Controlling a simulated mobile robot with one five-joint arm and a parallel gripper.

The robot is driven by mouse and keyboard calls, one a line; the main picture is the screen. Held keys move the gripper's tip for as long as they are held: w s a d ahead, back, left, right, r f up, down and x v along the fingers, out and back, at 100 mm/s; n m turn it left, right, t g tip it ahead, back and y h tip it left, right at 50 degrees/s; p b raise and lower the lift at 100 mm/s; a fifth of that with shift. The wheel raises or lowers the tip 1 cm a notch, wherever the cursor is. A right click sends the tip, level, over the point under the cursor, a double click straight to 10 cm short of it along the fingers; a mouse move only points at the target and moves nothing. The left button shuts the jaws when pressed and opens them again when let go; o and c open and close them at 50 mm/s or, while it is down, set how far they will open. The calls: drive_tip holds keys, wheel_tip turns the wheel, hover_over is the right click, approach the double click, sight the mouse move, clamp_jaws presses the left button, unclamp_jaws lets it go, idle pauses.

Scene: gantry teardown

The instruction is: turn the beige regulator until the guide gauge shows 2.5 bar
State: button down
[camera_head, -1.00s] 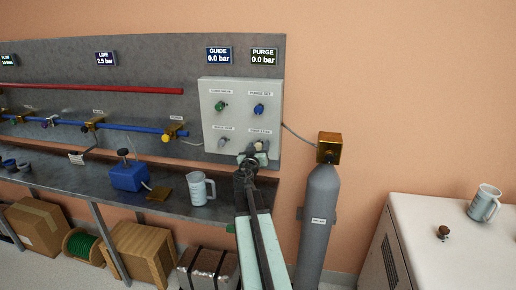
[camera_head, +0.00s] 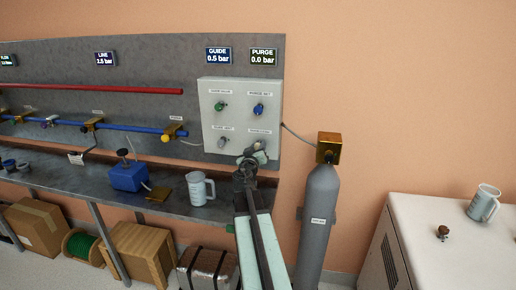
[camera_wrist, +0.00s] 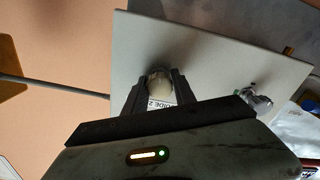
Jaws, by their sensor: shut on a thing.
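The beige regulator knob (camera_wrist: 159,84) shows between my gripper's fingers (camera_wrist: 158,90) in the wrist view, and the gripper is shut on it. In the head view my gripper (camera_head: 254,156) is at the lower right of the pale control panel (camera_head: 241,98) and largely hides the knob. The guide gauge (camera_head: 218,55) above the panel reads 0.5 bar. A label partly readable as "GUIDE 2" shows below the knob in the wrist view.
The purge gauge (camera_head: 263,56) reads 0.0 bar and the line gauge (camera_head: 105,58) 2.5 bar. A grey knob (camera_head: 223,142), a green knob (camera_head: 220,106) and a blue knob (camera_head: 258,109) share the panel. A grey cylinder (camera_head: 318,220) stands right of my arm.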

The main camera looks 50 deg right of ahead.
drive_tip(key=n, duration=0.5)
drive_tip(key=shift+n, duration=0.3)
drive_tip(key=n, duration=0.9)
drive_tip(key=shift+n, duration=0.4)
drive_tip(key=n, duration=0.4)
drive_tip(key=shift+n, duration=0.3)
drive_tip(key=c, duration=1)
unclamp_jaws()
